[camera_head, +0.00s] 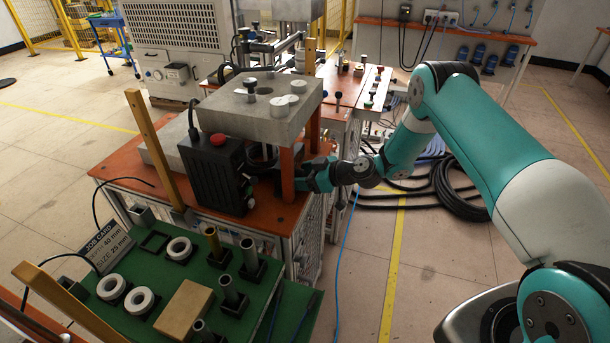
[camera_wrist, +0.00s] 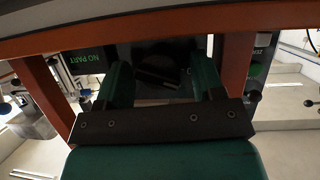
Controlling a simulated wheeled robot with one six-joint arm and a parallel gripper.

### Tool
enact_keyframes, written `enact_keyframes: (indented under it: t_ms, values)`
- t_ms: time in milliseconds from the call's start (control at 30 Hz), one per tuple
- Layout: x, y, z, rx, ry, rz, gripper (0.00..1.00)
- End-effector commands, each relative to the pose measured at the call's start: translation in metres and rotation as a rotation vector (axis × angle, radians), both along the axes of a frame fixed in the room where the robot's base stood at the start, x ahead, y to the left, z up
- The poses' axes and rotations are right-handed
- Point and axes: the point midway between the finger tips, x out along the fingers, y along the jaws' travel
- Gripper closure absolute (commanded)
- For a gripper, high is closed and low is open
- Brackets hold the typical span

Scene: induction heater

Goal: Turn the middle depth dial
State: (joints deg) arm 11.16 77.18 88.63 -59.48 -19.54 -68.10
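The middle depth dial cannot be made out clearly in either view. In the wrist view my gripper (camera_wrist: 161,76) has its two green fingers spread well apart, with a dark rounded shape (camera_wrist: 158,72) in the gap between them; I cannot tell if this is a dial. Behind the fingers is a black panel (camera_wrist: 142,52) with an upside-down "NO PART" display (camera_wrist: 85,58) at its left. In the head view my gripper reaches past an orange post (camera_head: 288,172) under the grey slab, beside the black control box (camera_head: 212,172). Its fingertips are largely hidden there.
An orange frame spans the top of the wrist view, with posts (camera_wrist: 232,62) on both sides. The grey slab (camera_head: 262,108) sits above my gripper. A green board (camera_head: 185,262) with white rings and metal cylinders, and a job card (camera_head: 104,247), are at the front left.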

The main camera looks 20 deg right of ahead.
Motion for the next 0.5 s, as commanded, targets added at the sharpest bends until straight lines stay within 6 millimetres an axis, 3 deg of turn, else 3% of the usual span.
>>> enact_keyframes:
  t_ms: [33, 167, 367, 500]
  values:
    - [0.0000, -0.0002, 0.0002, 0.000, 0.000, 0.000, 0.50]
    - [-0.0002, -0.0002, 0.0002, 0.000, 0.000, 0.000, 0.80]
    - [0.0003, -0.0004, -0.0024, 0.020, 0.025, 0.001, 0.81]
    - [0.0014, -0.0009, -0.0068, 0.100, 0.133, 0.001, 0.81]
